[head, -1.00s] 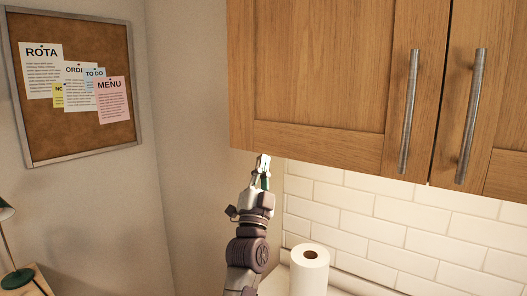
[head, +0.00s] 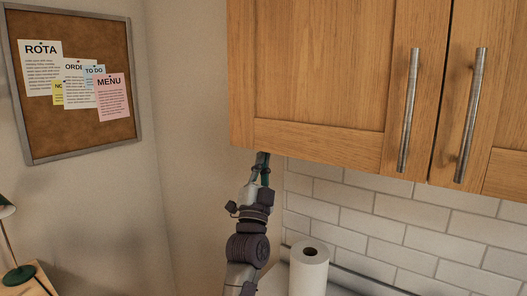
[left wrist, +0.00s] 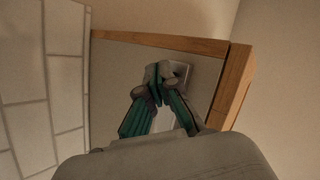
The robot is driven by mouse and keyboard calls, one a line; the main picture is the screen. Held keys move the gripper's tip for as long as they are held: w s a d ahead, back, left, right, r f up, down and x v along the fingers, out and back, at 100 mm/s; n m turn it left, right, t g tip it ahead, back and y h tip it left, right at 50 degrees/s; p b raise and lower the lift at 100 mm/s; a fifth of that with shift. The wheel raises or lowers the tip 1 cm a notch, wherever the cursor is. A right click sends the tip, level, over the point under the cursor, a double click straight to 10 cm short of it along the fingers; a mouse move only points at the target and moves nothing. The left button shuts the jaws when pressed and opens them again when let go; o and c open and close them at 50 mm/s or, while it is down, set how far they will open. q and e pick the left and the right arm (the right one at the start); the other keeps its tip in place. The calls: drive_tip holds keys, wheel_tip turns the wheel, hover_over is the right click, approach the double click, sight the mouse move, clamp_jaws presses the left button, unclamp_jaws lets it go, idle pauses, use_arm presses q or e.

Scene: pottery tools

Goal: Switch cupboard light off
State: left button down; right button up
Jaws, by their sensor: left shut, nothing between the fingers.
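The wooden wall cupboard (head: 320,75) fills the upper right of the head view. The light beneath it looks off: the tiles below and my gripper are dim. My left gripper (head: 262,157) reaches up to the cupboard's lower left corner, its tips at the underside. In the left wrist view my left gripper (left wrist: 158,72) is shut and empty. Its tips are in front of a small pale switch plate (left wrist: 184,70) on the cupboard's underside (left wrist: 115,70) and partly hide it. I cannot tell if they touch it. My right gripper is not in view.
White wall tiles (head: 370,205) run under the cupboard. A paper towel roll (head: 309,272) stands to the right of my left arm. Two metal handles (head: 409,110) hang on the cupboard doors. A corkboard (head: 75,85) and a green lamp (head: 18,275) are at the left.

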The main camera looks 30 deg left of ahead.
use_arm(q)
drive_tip(key=shift+f, duration=0.55)
wheel_tip(320, 180, down, 6)
drive_tip(key=b, duration=0.4)
idle(0.5)
